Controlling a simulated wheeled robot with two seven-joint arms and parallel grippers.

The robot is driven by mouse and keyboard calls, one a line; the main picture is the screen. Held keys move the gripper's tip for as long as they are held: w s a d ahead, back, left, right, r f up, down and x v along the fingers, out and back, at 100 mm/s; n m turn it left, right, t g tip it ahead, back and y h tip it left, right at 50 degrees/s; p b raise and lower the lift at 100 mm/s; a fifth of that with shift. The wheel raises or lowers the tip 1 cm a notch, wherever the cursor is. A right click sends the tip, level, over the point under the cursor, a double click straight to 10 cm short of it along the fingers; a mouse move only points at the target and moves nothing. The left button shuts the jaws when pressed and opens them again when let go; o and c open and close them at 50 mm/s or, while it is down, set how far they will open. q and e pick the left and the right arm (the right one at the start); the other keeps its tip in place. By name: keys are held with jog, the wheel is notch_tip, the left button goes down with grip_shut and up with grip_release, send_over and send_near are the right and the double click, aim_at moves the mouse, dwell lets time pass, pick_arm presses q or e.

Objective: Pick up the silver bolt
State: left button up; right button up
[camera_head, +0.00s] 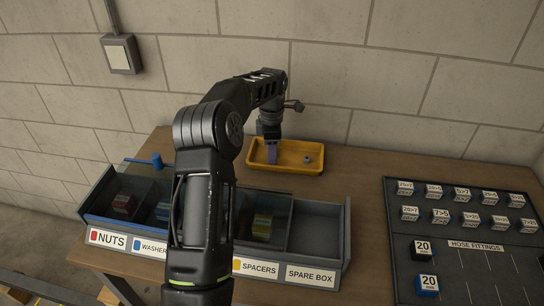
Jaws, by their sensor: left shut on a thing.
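A yellow tray (285,168) stands on the wooden table near the wall. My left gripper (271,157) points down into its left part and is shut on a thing. A purplish piece shows at its tips; I cannot tell whether it is the fingers or the held thing. No bolt can be made out clearly at the jaws. A small silver piece (307,159) lies in the tray's right part, apart from the gripper; it is too small to tell whether it is a bolt or a nut. My right gripper is not in view.
A sorting box (344,240) with labelled compartments stands in front of the tray, partly hidden by my left arm. Its spare box compartment (313,226) looks empty. A dark hose fittings board (462,275) with several labelled blocks lies at the right. Bare table lies between them.

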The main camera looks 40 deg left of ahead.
pick_arm(q)
jog(key=shift+c, duration=1)
jog(key=shift+r, duration=0.5)
notch_tip(320, 180, up, 4)
jog(key=shift+w+r+b, duration=0.1)
jog(key=shift+r+b, duration=0.15)
jog(key=shift+b, duration=0.25)
notch_tip(320, 180, up, 4)
jog(key=p, duration=0.2)
jog(key=shift+r+p, duration=0.25)
jog(key=shift+p, duration=0.05)
